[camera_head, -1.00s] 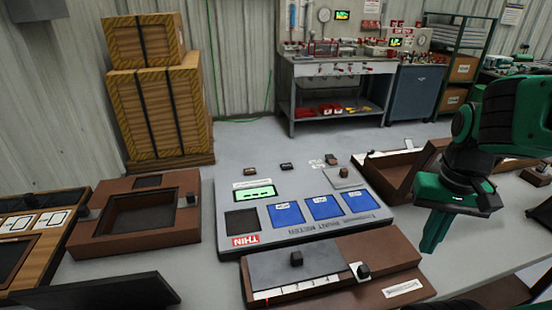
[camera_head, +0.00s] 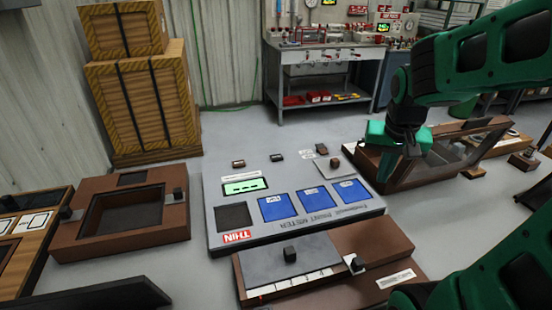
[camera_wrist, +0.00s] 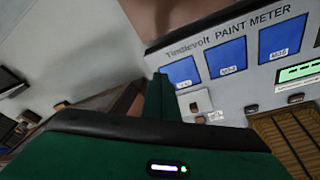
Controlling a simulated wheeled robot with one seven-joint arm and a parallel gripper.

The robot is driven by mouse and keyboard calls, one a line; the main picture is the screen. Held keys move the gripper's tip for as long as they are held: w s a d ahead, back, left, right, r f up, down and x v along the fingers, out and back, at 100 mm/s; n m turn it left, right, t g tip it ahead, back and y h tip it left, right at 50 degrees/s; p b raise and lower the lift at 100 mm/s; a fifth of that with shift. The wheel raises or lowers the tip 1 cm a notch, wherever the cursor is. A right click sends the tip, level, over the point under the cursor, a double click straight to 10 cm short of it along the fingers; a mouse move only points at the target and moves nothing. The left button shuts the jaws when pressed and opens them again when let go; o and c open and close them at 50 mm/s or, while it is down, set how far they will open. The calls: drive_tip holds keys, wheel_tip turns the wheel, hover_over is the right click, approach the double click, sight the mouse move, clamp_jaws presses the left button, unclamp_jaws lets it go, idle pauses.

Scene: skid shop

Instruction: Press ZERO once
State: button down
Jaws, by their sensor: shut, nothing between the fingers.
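The grey paint meter (camera_head: 300,222) lies in the middle of the head view, with a lit green display (camera_head: 245,186), blue pads (camera_head: 314,197) and a red THIN label (camera_head: 237,235). Small buttons stand along its far edge: a brown one (camera_head: 238,163), a black one (camera_head: 276,157) and another brown one (camera_head: 322,149). Their lettering is too small to read, so I cannot tell which is ZERO. The wrist view shows the meter (camera_wrist: 255,74) from the other side. My gripper (camera_head: 383,178) is shut and empty, beside the meter's right edge. Its green fingers (camera_wrist: 160,95) show in the wrist view.
A grey plate with a small knob (camera_head: 335,162) sits at the meter's far right. A brown tilted case (camera_head: 430,179) stands close to my gripper on the right. A brown box (camera_head: 120,240) is on the left, and a brown slider unit (camera_head: 370,240) is in front.

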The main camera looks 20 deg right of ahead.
drive_tip(key=w+a+t, duration=0.2)
drive_tip(key=w+a, duration=0.2)
drive_tip(key=w, duration=0.5)
drive_tip(key=w+a+t, duration=0.1)
drive_tip(key=w+a, duration=0.2)
drive_tip(key=w, duration=0.6)
drive_tip(key=m+t+y, duration=0.1)
drive_tip(key=t+y, duration=0.2)
drive_tip(key=t, duration=0.1)
hover_over(278, 159)
drive_tip(key=shift+w+r, duration=0.15)
drive_tip(key=shift+w, duration=0.05)
drive_tip(key=shift+f, duration=4.45)
drive_tip(key=shift+f, duration=0.15)
drive_tip(key=shift+s+f, duration=0.1)
drive_tip(key=shift+f, duration=0.1)
